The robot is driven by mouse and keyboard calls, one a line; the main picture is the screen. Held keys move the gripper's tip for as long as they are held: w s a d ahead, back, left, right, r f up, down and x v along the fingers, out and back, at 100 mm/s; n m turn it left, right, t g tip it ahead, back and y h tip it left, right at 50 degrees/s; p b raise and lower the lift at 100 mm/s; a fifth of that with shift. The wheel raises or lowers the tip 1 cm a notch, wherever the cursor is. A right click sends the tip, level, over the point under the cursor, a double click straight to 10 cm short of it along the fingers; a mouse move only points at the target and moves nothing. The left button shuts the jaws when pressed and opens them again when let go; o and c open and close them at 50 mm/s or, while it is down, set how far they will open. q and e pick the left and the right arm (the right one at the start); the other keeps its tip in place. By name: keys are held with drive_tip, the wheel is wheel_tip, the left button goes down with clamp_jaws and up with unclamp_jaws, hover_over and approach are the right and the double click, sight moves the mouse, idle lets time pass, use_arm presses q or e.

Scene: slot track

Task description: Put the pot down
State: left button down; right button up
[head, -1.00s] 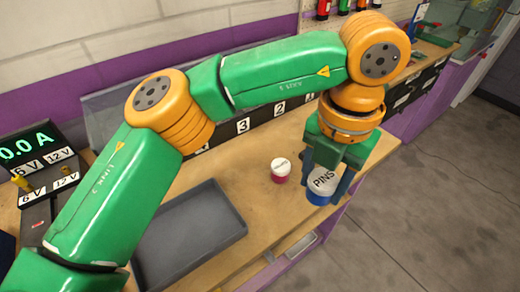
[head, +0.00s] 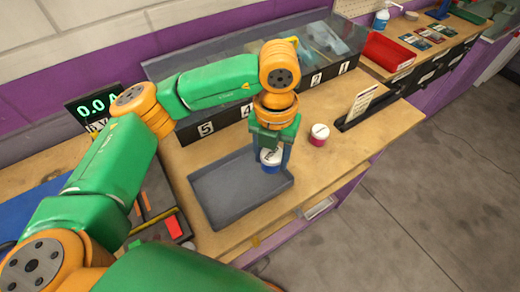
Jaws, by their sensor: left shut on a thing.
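The pot (head: 270,160) is small and blue with a white lid, marked PINS in the earlier frame. My left gripper (head: 271,153) points down and is shut on it, one finger on each side. The pot is over the right part of the grey tray (head: 220,207). I cannot tell whether its base touches the tray floor. A second pot (head: 319,134), dark pink with a white lid, stands on the wooden bench to the right of the tray. My right gripper is out of view.
The wooden bench (head: 360,145) has bare room right of the pink pot. Numbered bins (head: 205,129) line its back. A slotted card stand (head: 362,105) and a red tray (head: 388,51) are farther right. A meter (head: 93,108) stands at left.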

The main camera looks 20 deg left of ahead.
sight(264, 155)
use_arm(q)
drive_tip(key=f, duration=0.1)
drive_tip(key=w+a+f, duration=0.1)
drive_tip(key=f, duration=0.1)
drive_tip(key=w+a+f+p, duration=0.1)
drive_tip(key=shift+w+a+f, duration=0.15)
drive_tip(key=shift+w+a, duration=0.05)
drive_tip(key=shift+w, duration=0.05)
drive_tip(key=f, duration=0.3)
drive_tip(key=shift+w+f+p, duration=0.25)
drive_tip(key=shift+f+p, duration=0.15)
drive_tip(key=shift+w, duration=0.1)
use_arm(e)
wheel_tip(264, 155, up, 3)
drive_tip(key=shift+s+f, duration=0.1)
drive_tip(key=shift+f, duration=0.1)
use_arm(q)
drive_tip(key=shift+f, duration=0.15)
drive_tip(key=shift+f+b, duration=0.1)
drive_tip(key=shift+b, duration=0.2)
drive_tip(key=shift+c, duration=1.2)
unclamp_jaws()
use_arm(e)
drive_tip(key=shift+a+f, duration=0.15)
use_arm(q)
drive_tip(key=shift+r, duration=0.2)
